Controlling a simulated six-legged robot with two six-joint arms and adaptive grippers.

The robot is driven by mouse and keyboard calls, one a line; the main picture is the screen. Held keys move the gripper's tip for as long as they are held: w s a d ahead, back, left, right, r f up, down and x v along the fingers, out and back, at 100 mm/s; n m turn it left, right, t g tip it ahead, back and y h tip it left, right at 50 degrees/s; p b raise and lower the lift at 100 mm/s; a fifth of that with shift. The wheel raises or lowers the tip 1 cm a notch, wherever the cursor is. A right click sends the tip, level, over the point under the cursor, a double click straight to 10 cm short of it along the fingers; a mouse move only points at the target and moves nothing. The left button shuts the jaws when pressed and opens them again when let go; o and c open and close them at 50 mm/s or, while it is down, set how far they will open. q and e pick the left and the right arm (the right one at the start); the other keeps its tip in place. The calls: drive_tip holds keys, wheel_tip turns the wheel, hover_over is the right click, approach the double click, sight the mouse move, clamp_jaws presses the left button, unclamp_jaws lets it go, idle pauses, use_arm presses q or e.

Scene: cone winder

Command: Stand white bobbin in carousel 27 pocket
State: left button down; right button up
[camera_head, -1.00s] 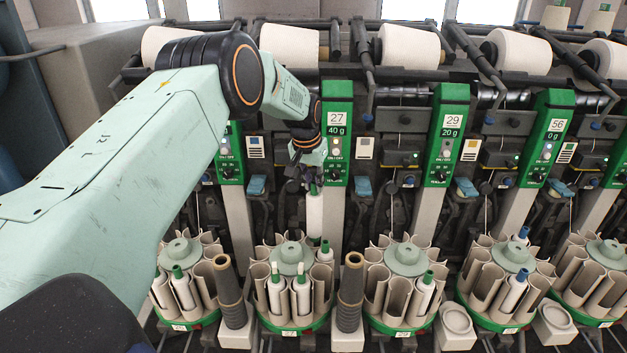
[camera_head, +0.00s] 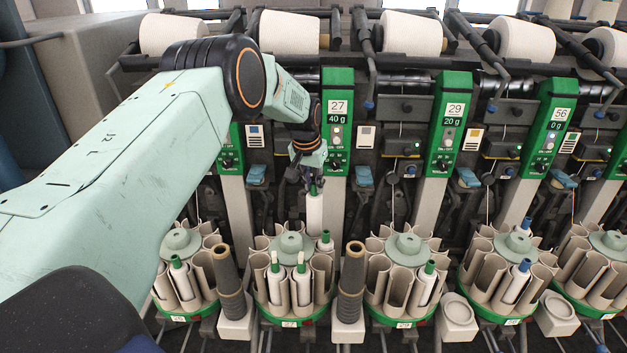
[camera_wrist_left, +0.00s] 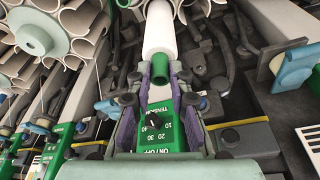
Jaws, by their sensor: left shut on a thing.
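My left gripper (camera_head: 314,186) is shut on the green top of a white bobbin (camera_head: 315,212). The bobbin hangs upright in front of the machine, under the green 27 panel (camera_head: 338,107). It appears above and behind the carousel 27 (camera_head: 290,323), at the right of its hub. In the left wrist view, the gripper (camera_wrist_left: 160,85) has its two fingers on either side of the bobbin's green top, and the white body (camera_wrist_left: 159,35) extends away. The carousel holds several bobbins, at the front and back right; some pockets are hidden. My right gripper is not in view.
The carousel 29 (camera_head: 403,322) is to the right. In the left wrist view, a carousel hub (camera_wrist_left: 35,37) and pockets fill the upper left, and a blue lever (camera_wrist_left: 293,72) is at right.

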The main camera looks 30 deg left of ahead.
sight(313, 194)
use_arm(q)
drive_tip(key=shift+f, duration=0.4)
drive_tip(key=shift+f+b, duration=0.95)
drive_tip(key=shift+f, duration=0.35)
drive_tip(key=shift+f+b, duration=0.55)
drive_tip(key=shift+f, duration=0.4)
